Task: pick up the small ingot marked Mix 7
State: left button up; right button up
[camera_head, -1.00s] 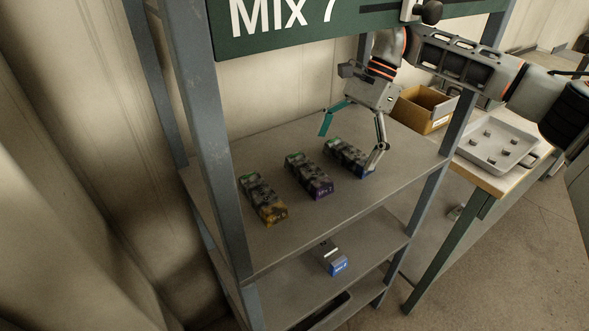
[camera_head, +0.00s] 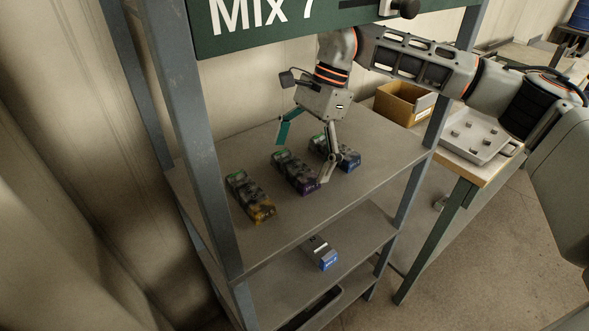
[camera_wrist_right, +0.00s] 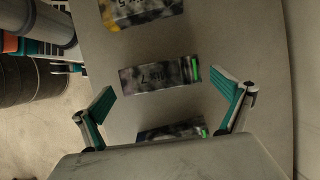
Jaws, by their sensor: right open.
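Three dark mottled ingots lie in a row on the upper shelf: a yellow-ended one (camera_head: 250,197), a purple-ended one (camera_head: 294,172) and a blue-ended one (camera_head: 345,156). In the right wrist view the middle ingot (camera_wrist_right: 160,76) carries a label that seems to end in 7, seen upside down. My right gripper (camera_head: 304,160) is open and empty above the purple and blue ingots. In the wrist view its teal-padded fingers (camera_wrist_right: 167,97) stand wide apart, with the middle ingot just ahead between their lines. My left gripper is not in view.
A green sign (camera_head: 260,28) reading "Mix 7" crosses the rack's top. Grey posts (camera_head: 205,140) bound the shelf (camera_head: 360,190). A blue-ended block (camera_head: 320,253) lies on the lower shelf. A cardboard box (camera_head: 402,103) and a grey tray (camera_head: 472,148) with small pieces stand at right.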

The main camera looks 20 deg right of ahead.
jog(key=shift+s+a+f, duration=0.2)
jog(key=shift+a, duration=0.3)
jog(key=shift+f, duration=0.4)
jog(key=shift+r, duration=0.1)
jog(key=c, duration=1.4)
jog(key=shift+c, duration=0.2)
